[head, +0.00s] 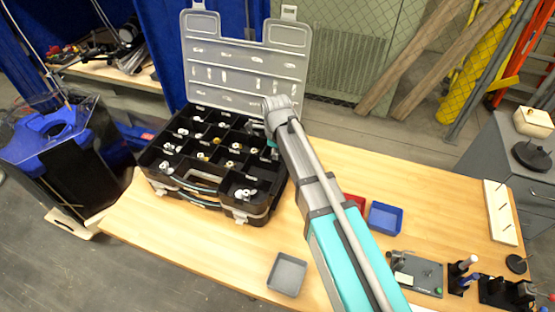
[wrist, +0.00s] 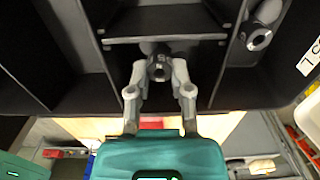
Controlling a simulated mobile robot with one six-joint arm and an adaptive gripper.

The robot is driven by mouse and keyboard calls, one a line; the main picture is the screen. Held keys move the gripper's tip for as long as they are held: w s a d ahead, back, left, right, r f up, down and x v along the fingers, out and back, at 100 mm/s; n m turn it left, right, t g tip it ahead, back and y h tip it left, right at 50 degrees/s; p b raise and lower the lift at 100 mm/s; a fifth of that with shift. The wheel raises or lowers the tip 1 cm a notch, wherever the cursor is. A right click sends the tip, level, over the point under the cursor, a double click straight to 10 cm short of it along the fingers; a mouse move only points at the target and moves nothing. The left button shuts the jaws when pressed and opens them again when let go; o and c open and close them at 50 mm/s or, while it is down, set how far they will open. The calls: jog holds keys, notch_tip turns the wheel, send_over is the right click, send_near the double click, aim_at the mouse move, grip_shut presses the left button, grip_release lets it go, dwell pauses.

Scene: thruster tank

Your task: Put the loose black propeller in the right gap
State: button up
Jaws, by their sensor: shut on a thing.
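The black case (head: 235,211) stands open on the table in the head view, its grey lid raised behind. Several small propeller-like parts lie in its compartments. The held part is beside a black divider (wrist: 165,40) of the case. In the head view my gripper (head: 268,150) is at the case's right side, mostly hidden by my arm. I cannot make out a black propeller or which opening is the right gap.
A grey bin (head: 287,274) is at the table's front. A dark board (head: 418,274) and black stands (head: 505,291) are at the right. Bare wood (head: 195,245) lies before the case.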

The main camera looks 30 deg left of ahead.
jog(key=shift+f+b, duration=0.4)
jog(key=shift+f, duration=0.25)
jog(key=shift+f, duration=0.1)
jog(key=o, duration=0.5)
jog(key=shift+r, duration=0.2)
notch_tip(320, 180, up, 12)
jog(key=p, duration=1.2)
dwell(0.8)
